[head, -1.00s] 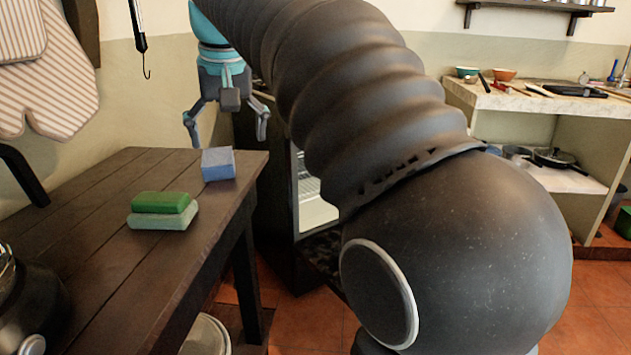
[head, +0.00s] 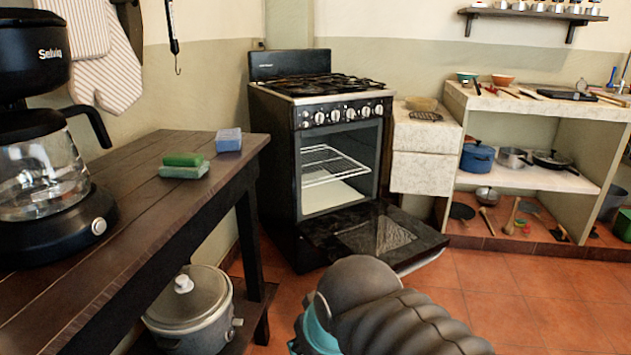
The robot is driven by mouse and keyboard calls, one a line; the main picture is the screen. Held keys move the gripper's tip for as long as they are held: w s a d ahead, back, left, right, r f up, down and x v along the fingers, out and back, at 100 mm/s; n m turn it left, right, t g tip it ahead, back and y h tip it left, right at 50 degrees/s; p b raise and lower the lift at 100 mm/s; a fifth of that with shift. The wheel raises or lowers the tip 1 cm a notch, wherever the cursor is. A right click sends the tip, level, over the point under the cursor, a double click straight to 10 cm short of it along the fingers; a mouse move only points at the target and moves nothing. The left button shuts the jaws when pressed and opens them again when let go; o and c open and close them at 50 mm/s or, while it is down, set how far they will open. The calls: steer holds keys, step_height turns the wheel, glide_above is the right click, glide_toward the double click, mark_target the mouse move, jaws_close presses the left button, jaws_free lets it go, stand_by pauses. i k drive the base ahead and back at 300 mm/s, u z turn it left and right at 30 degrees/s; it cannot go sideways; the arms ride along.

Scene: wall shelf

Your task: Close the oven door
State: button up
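The black oven (head: 277,165) stands against the back wall in the head view, with a gas hob on top and a row of knobs on its front. Its door (head: 320,242) is folded down fully open, near the floor and roughly level, with a glass pane in it. Wire racks (head: 330,165) show in the open cavity. My gripper is out of the frame or hidden behind the arm.
A dark wooden table (head: 140,222) at left bears a coffee maker (head: 45,170) and sponges (head: 183,165). A grey pot (head: 190,300) is on its lower shelf. A stone counter (head: 540,110) with shelves is at right. The tiled floor (head: 500,290) right of the door is clear.

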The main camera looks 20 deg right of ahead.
mark_target(377, 227)
steer(key=u, duration=0.05)
steer(key=k, duration=0.15)
steer(key=z, duration=2.4)
steer(key=i, duration=1.35)
steer(key=u, duration=2.05)
steer(key=k, duration=0.5)
steer(key=u, duration=0.65)
steer(key=i, duration=0.35)
steer(key=u, duration=0.1)
